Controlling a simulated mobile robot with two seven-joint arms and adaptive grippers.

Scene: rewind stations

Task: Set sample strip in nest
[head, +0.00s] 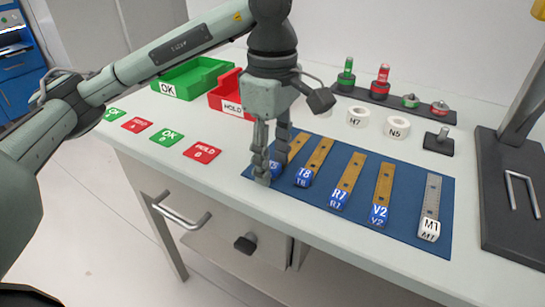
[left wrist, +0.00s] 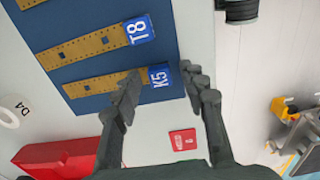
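Several labelled strips lie side by side on a blue mat (head: 395,237). Brass strips T8 (head: 315,160), R7 (head: 348,180) and V2 (head: 382,195) have blue end tags; M1 (head: 431,205) is grey with a white tag. Strip K5 is at the mat's left end, partly hidden by my left gripper (head: 270,172) in the head view. In the left wrist view, the K5 strip (left wrist: 105,85) has its tag between the fingertips of my left gripper (left wrist: 162,80), which are apart. I cannot tell whether they touch it. I cannot identify the nest for certain. My right gripper is out of view.
A dark fixture (head: 508,235) with a metal handle stands at the right. Green OK (head: 205,78) and red HOLD (head: 226,98) bins are behind my left arm. White rings (head: 397,127) and a rack of plugs (head: 385,98) stand behind the mat. Cards lie at the left edge.

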